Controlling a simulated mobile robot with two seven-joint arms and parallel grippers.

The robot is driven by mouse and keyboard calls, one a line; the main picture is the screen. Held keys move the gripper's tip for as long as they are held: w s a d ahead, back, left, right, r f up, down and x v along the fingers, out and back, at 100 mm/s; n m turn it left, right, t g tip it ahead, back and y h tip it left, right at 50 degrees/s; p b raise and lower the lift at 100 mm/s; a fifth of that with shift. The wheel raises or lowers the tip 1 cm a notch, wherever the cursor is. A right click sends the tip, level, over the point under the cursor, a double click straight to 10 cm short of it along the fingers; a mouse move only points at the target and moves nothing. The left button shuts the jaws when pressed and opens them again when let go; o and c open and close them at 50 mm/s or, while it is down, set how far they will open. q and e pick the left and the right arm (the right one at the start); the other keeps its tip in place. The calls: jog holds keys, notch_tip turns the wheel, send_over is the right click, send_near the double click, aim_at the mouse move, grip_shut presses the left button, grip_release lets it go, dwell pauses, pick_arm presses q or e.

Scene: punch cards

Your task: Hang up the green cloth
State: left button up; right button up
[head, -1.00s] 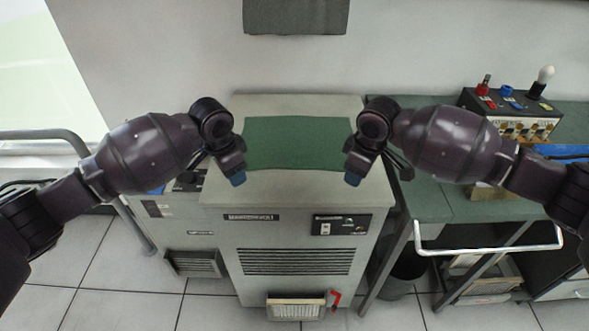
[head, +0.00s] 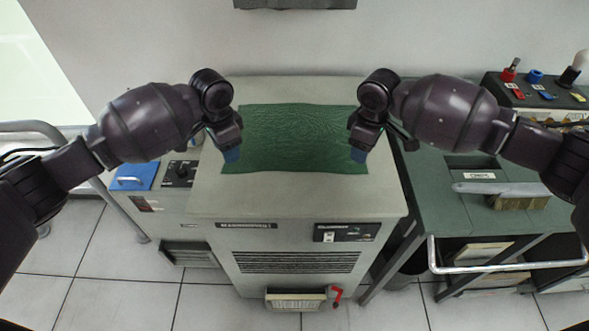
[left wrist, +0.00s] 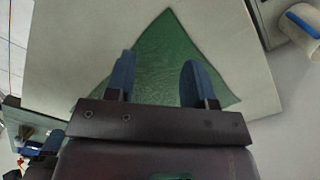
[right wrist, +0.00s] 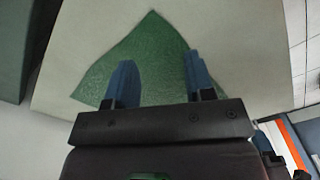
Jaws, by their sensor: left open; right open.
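The green cloth (head: 295,140) lies spread and slightly wrinkled on the pale top of a grey machine cabinet (head: 300,207). My left gripper (head: 231,157) is over the cloth's left edge and my right gripper (head: 358,154) over its right edge. In the left wrist view the fingers (left wrist: 155,82) are apart, with the cloth (left wrist: 170,55) beyond and between them. In the right wrist view the fingers (right wrist: 158,84) are also apart over a corner of the cloth (right wrist: 145,45). Neither gripper holds it. I cannot tell whether the fingertips touch it.
A dark grey panel (head: 295,4) on the wall is cut off at the top. A lower cabinet with a blue item (head: 135,176) stands at left.

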aim_at(232, 169)
pick_arm(q)
notch_tip(232, 169, down, 4)
jog(key=shift+w, duration=0.1)
pick_arm(e)
notch_tip(232, 169, down, 4)
jog(key=shift+w, duration=0.1)
pick_arm(q)
jog(key=shift+f, duration=0.95)
pick_arm(e)
jog(key=shift+f, duration=0.95)
pick_arm(q)
jog(key=shift+f, duration=0.15)
pick_arm(e)
jog(key=shift+f, duration=0.2)
jog(key=shift+r, duration=0.1)
pick_arm(q)
jog(key=shift+c, duration=0.2)
pick_arm(e)
jog(key=shift+c, duration=0.2)
pick_arm(q)
grip_shut()
pick_arm(e)
grip_shut()
